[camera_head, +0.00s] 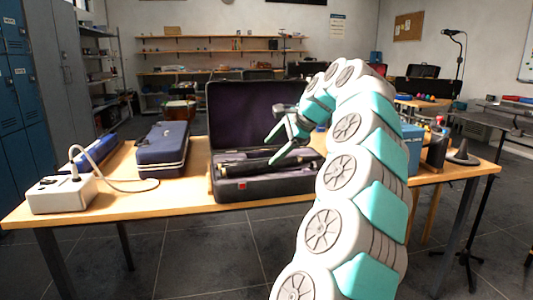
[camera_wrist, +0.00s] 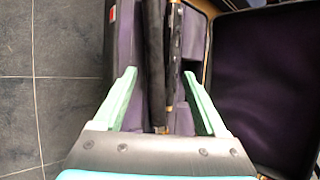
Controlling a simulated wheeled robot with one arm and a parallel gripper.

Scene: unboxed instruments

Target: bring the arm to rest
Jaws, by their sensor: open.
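My gripper (camera_head: 273,147) hangs over the open black instrument case (camera_head: 270,190) on the table, with my arm arching in from the right. In the wrist view my gripper (camera_wrist: 159,73) has its two green fingers spread wide apart, with nothing held between them. Below them lies the case's purple-lined inside (camera_wrist: 183,90), with long dark pieces (camera_wrist: 160,60), one with gold-coloured parts. The fingers look above these pieces; the exact gap cannot be told. The lid (camera_wrist: 260,85) stands open. My arm hides the case's right end in the head view.
A closed blue case (camera_head: 162,150) and a white box with a cable (camera_head: 62,194) stand left on the wooden table (camera_head: 130,207). Tiled floor is clear in front.

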